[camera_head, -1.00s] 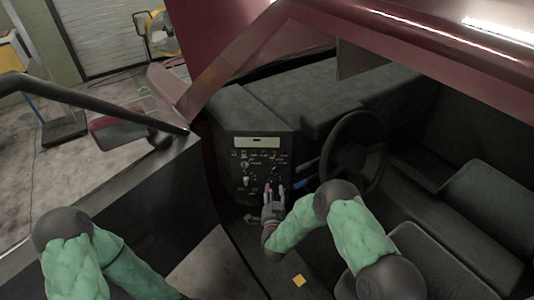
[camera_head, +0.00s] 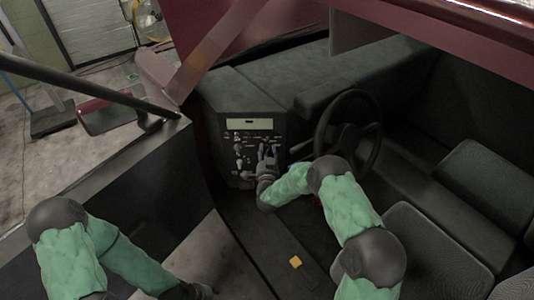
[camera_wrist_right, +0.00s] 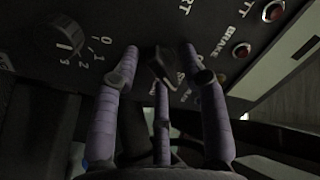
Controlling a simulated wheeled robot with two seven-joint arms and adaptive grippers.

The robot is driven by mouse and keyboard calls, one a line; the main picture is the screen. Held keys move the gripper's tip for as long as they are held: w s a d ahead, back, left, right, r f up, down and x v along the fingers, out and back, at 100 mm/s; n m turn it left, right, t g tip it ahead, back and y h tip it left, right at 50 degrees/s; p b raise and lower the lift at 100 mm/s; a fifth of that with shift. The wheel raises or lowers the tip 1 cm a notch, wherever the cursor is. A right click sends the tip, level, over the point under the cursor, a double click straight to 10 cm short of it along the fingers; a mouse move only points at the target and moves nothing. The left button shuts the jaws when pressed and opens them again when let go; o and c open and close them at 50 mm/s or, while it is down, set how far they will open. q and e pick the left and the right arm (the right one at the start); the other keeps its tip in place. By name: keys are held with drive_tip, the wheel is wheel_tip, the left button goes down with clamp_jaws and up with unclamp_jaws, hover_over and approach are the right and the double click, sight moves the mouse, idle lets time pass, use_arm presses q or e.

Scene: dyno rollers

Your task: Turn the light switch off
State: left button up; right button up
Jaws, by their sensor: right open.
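The dark control panel (camera_head: 250,140) of the vehicle carries several knobs and switches. In the right wrist view, a black switch (camera_wrist_right: 161,68) protrudes from the panel between my right fingertips. I cannot read its full label or tell whether it is the light switch. My right gripper (camera_head: 268,152) is open in front of the panel's lower right. In the right wrist view, its purple fingers (camera_wrist_right: 160,62) are spread around the black switch, and I cannot tell whether they touch it. My left gripper (camera_head: 195,291) is only partly visible at the bottom edge.
A round knob (camera_wrist_right: 62,38) marked with numbers sits left of the fingers in the wrist view. Red buttons (camera_wrist_right: 242,50) lie to the right. The steering wheel (camera_head: 350,135) is right of my right gripper. Seats (camera_head: 490,185) are at the right. An open door (camera_head: 110,205) is at the left.

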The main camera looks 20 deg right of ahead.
clamp_jaws()
drive_tip(key=shift+f, duration=0.1)
drive_tip(key=n+b, duration=0.2)
drive_tip(key=n, duration=0.5)
drive_tip(key=shift+n+b, duration=0.3)
drive_tip(key=shift+b, duration=0.05)
drive_tip(key=shift+n, duration=0.3)
idle(0.3)
